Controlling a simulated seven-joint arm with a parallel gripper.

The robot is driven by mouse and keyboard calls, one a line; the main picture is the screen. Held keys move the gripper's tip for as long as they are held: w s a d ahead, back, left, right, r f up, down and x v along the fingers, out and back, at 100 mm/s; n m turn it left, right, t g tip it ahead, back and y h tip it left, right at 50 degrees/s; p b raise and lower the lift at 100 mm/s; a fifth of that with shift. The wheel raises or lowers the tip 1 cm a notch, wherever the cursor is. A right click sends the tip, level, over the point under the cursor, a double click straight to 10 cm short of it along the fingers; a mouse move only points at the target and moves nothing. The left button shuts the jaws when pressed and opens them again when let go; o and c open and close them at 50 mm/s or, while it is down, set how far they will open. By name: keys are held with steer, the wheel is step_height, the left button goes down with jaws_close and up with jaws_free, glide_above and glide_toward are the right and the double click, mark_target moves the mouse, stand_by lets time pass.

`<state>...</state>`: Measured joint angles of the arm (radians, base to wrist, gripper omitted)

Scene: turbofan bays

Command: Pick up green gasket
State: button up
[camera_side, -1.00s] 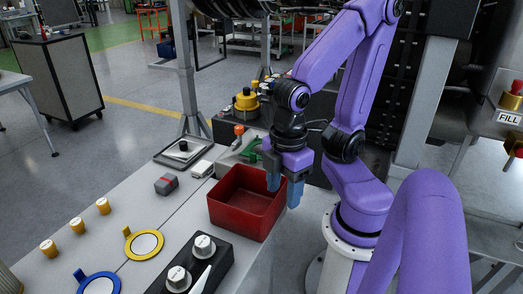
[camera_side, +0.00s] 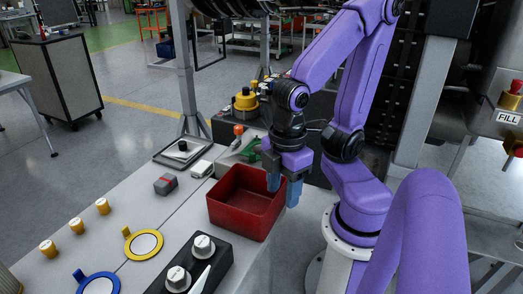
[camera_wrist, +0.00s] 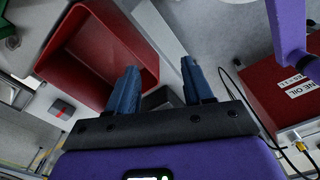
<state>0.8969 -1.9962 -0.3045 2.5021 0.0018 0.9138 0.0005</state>
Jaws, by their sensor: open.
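A green piece (camera_side: 253,149) shows in the side view behind the red bin, partly hidden by my wrist. It may be the green gasket, but too little shows to tell its shape. In the wrist view a dark green part (camera_wrist: 8,22) is cut off at the upper left corner. My gripper (camera_side: 284,186) points down at the right rim of the red bin (camera_side: 232,212), its two blue fingers apart with nothing between them. The fingers also show apart in the wrist view (camera_wrist: 160,75), with the bin (camera_wrist: 58,68) to their left.
A yellow ring (camera_side: 127,250) and a blue ring (camera_side: 83,289) lie on the bench at front left. A black block with white knobs (camera_side: 203,247) stands before the bin. Several orange-yellow cylinders (camera_side: 78,225) stand at left. A red box with labels (camera_wrist: 285,100) is right in the wrist view.

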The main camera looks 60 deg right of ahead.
mark_target(252, 149)
steer(key=w+d+r+n, duration=0.1)
steer(key=w+d+r, duration=0.15)
steer(key=w, duration=0.25)
steer(key=w+d+r+n, duration=0.1)
steer(key=w+r, duration=0.2)
steer(key=w, duration=0.2)
steer(key=w+d+r+n, duration=0.2)
steer(key=w+d+r, duration=0.1)
steer(key=d, duration=0.3)
steer(key=w+d+r+n, duration=0.1)
steer(key=w+d+r, duration=0.25)
steer(key=d, duration=0.25)
steer(key=f, duration=1.1)
steer(key=shift+s+f, duration=0.25)
steer(key=shift+s, duration=0.15)
steer(key=f, duration=0.2)
steer(key=d+f, duration=0.1)
steer(key=f, duration=0.1)
steer(key=shift+s, duration=0.1)
steer(key=shift+f, duration=0.6)
jaws_close()
